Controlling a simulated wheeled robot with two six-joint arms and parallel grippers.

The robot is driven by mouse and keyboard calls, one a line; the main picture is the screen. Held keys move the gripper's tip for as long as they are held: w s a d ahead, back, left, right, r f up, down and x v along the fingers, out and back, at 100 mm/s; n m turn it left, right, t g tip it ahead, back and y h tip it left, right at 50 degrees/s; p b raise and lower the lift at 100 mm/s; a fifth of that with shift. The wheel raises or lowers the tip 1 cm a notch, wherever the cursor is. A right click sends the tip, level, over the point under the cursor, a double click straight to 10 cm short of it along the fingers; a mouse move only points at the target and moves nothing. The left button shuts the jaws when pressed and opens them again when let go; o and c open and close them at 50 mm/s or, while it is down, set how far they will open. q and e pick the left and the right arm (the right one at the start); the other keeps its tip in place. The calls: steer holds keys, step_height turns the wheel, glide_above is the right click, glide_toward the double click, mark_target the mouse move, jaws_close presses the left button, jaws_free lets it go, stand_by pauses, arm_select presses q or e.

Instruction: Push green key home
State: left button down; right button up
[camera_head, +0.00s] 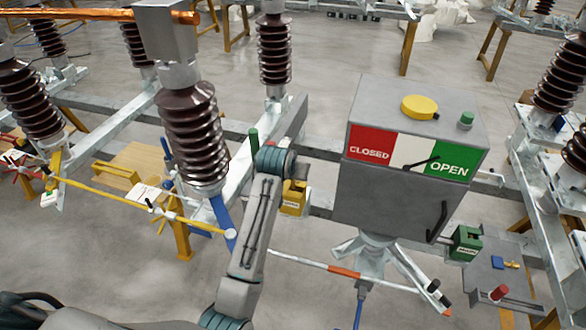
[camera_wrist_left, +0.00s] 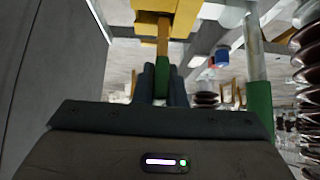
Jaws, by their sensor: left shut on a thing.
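In the left wrist view, the green key (camera_wrist_left: 162,80) is held upright in the picture between the dark fingers of my left gripper (camera_wrist_left: 162,85), which is shut on it. Its brass-coloured shank (camera_wrist_left: 163,45) shows above the green part and meets the underside of a yellow lock block (camera_wrist_left: 180,10). I cannot tell how deep the shank sits; a length of it is visible outside. In the head view a yellow lock box (camera_head: 293,198) stands just right of my left arm. The left gripper and the key are hidden there. My right gripper is in neither view.
A grey cabinet (camera_head: 385,205) with a CLOSED/OPEN sign stands right of the arm. A green lock box (camera_head: 467,243) is beside it. A brown insulator (camera_head: 190,130) rises to the left. A green-sleeved post (camera_wrist_left: 259,100) stands close right of the gripper in the wrist view.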

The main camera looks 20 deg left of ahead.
mark_target(293, 180)
arm_select(q)
steer(key=shift+f+b, duration=0.3)
steer(key=shift+f, duration=0.65)
steer(key=shift+f+b, duration=0.35)
steer(key=shift+f, duration=0.5)
steer(key=shift+f, duration=0.1)
steer(key=c, duration=1.4)
jaws_free()
steer(key=shift+s, duration=0.1)
